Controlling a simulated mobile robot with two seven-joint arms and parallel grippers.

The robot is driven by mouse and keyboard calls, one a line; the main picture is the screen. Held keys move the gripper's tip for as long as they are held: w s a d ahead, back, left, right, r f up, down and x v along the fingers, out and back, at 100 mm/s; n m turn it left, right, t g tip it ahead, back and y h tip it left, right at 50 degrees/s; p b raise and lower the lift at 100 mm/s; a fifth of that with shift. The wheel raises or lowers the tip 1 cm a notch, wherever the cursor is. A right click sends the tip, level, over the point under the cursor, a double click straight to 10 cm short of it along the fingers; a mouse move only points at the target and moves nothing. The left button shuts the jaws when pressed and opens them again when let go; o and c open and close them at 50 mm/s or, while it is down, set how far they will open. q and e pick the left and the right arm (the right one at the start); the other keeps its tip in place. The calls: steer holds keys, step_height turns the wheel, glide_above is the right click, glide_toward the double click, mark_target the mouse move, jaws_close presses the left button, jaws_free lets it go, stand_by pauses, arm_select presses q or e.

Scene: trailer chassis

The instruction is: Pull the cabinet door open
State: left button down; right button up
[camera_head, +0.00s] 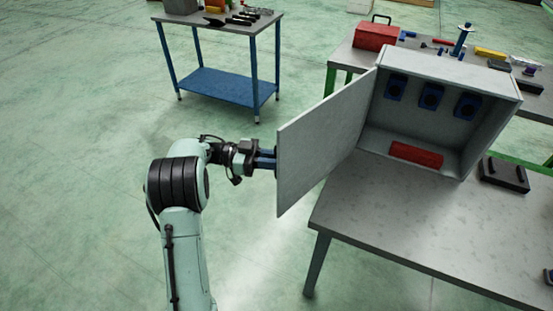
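The grey cabinet (447,73) stands on a table, and its interior shows. Inside are several blue fittings with dark round centres on the back wall and a red block (415,154) on the floor. The cabinet door (322,140) stands wide open, swung out to the left past the table's edge. My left arm comes up from the bottom left. My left gripper (272,160) is at the door's outer left edge, with its blue fingers reaching to it. The fingertips are hidden behind the door, so I cannot tell whether they hold anything. My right gripper is not in view.
The grey table (400,222) carries the cabinet, with a dark object (503,174) at its right. A blue-legged cart (216,84) with tools stands at the back left. Another workbench with a red toolbox (376,36) is behind the cabinet.

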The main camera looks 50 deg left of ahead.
arm_select(q)
steer(key=shift+r, duration=0.1)
stand_by(0.3)
steer(key=c, duration=1.2)
jaws_free()
steer(key=shift+w, duration=0.1)
steer(key=v, duration=1.3)
steer(key=shift+a+p, duration=0.1)
steer(key=shift+p, duration=0.2)
